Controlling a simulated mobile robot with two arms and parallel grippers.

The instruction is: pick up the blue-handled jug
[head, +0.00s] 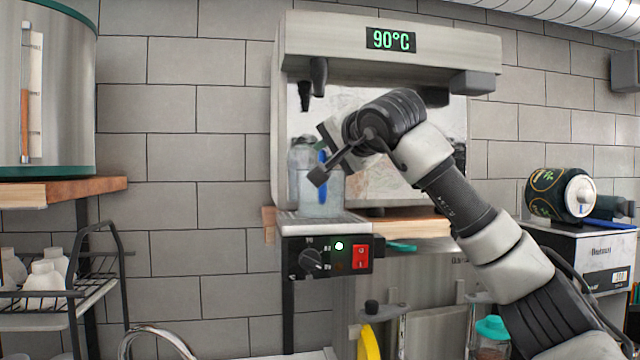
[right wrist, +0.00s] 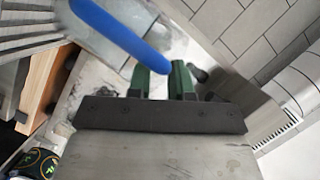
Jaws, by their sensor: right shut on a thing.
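The clear jug (head: 308,201) with a blue handle (head: 322,163) is upright under the dispenser's left spout, at the platform; I cannot tell if its base touches. My right gripper (head: 326,160) reaches in from the right and is shut on the handle. In the right wrist view the blue handle (right wrist: 120,36) runs down to the green fingertips (right wrist: 166,80) of this gripper. The arm partly hides the jug's right side in the head view. My left gripper is not in view.
The hot-water dispenser (head: 370,42) reads 90°C and overhangs the jug. A control box (head: 326,256) with a knob and red switch sits below the platform. A rack with white bottles (head: 45,283) is at left; a dark green roll (head: 560,195) sits on the machine at right.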

